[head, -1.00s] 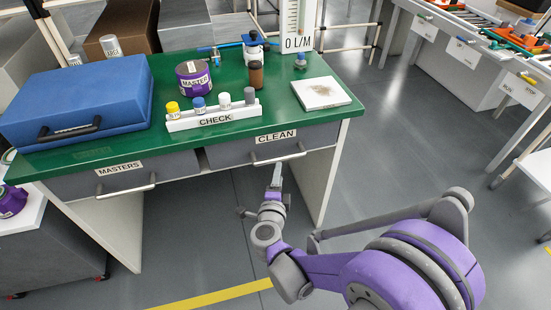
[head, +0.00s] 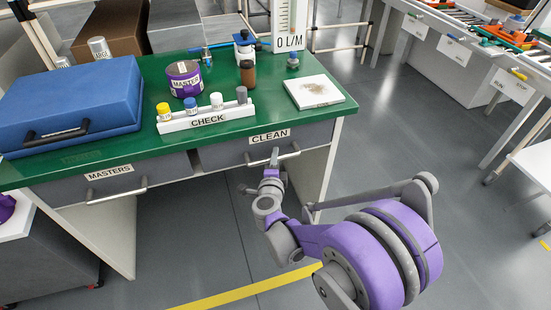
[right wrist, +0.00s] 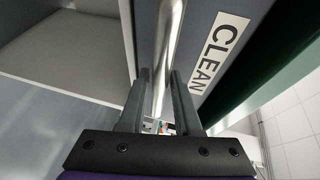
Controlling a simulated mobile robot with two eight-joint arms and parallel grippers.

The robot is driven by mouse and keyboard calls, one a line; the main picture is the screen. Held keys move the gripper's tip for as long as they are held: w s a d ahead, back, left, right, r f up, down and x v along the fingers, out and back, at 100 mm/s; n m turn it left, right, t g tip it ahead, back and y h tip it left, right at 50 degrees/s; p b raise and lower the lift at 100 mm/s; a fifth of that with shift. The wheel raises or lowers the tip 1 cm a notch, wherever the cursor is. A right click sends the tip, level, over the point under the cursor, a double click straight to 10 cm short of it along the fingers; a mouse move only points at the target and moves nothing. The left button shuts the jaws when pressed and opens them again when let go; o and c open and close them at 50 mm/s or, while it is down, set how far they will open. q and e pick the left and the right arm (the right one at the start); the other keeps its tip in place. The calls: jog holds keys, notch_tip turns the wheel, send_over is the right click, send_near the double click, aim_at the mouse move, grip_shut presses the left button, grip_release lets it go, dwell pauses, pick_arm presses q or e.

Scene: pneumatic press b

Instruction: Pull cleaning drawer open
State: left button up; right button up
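The cleaning drawer (head: 225,153), grey and labelled CLEAN, sits under the green table top at the right; it looks shut, its front about flush with the table. Its metal bar handle (head: 290,155) runs across the front. My right gripper (head: 274,157) is at this handle. In the right wrist view, the handle (right wrist: 168,40) passes between the two dark fingers of my right gripper (right wrist: 161,85). The fingers look open, with narrow gaps beside the bar. The CLEAN label (right wrist: 218,54) is just to the right. My left gripper is not in view.
The MASTERS drawer (head: 70,188) is left of the cleaning drawer. On the green table (head: 110,155) are a blue case (head: 70,100), a CHECK rack (head: 185,123), a purple tin (head: 183,80) and a white plate (head: 330,97). Open floor lies in front and right.

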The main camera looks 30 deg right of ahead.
grip_shut()
dwell(1.1)
